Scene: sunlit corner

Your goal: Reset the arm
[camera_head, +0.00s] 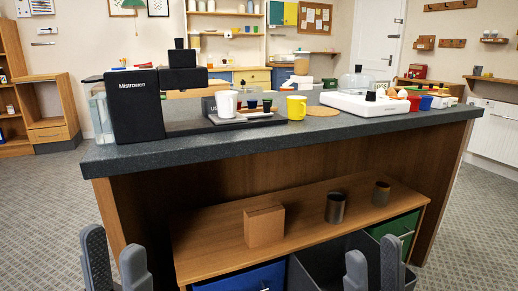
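My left gripper (116,262) is at the bottom left of the head view, in front of the counter's left end. Its two grey fingers stand apart with nothing between them. My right gripper (374,268) is at the bottom right of the view, in front of the low wooden shelf. Its two fingers are also apart, and no held object shows between them. Both grippers point up and are below the countertop. The lower parts of both grippers and the arms are cut off by the frame's bottom edge.
A dark countertop (190,147) bears a black coffee machine (137,108), a white mug (227,103), a yellow mug (297,107) and a white scale (362,106). Below, a wooden shelf (330,235) holds a cardboard box (264,224) and two dark cups. Carpet at left is clear.

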